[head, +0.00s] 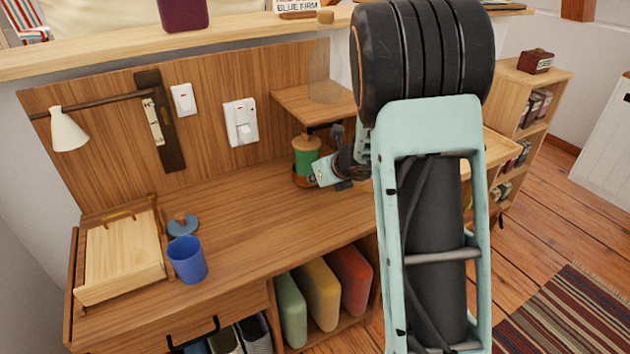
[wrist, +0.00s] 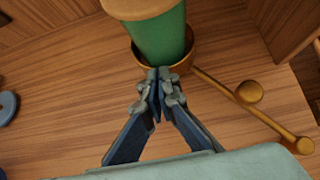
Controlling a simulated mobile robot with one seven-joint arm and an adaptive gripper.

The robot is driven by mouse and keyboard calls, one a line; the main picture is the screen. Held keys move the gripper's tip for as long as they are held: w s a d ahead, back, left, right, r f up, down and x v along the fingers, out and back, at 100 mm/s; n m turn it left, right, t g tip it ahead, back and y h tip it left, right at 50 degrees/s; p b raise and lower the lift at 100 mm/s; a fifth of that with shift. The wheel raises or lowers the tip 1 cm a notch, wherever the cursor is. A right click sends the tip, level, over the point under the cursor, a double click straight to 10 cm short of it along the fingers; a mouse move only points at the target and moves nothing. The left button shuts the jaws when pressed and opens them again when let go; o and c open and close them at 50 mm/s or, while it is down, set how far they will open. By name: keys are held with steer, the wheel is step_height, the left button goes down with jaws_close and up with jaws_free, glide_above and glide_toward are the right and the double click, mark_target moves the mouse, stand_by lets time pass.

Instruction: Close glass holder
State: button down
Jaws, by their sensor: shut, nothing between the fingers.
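A green cylinder with a tan wooden top (head: 306,150) stands in a brass-coloured round holder (head: 299,181) under the small wooden shelf. In the wrist view the green cylinder (wrist: 163,36) sits inside the holder's ring (wrist: 188,58). A thin brass rod with round knobs (wrist: 250,93) lies to the right of the ring. My gripper (wrist: 160,76) is shut and empty, its fingertips right at the near rim of the ring; I cannot tell if they touch. In the head view my gripper (head: 322,172) is just right of the holder, partly hidden by my arm.
The small shelf (head: 300,101) overhangs the holder area, with a translucent glass-like object (head: 323,75) on it. A blue cup (head: 187,260), a blue lidded item (head: 182,225) and a wooden box (head: 120,255) stand left. The middle of the desk (head: 235,212) is clear.

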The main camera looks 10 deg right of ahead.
steer(key=shift+w+d, duration=0.2)
steer(key=shift+w, duration=0.6)
steer(key=shift+w+d+m+h, duration=0.35)
steer(key=shift+w+m+h, duration=0.3)
steer(key=shift+w, duration=0.2)
steer(key=shift+w+d+p, duration=0.4)
steer(key=shift+w+d, duration=0.25)
steer(key=shift+w, duration=0.4)
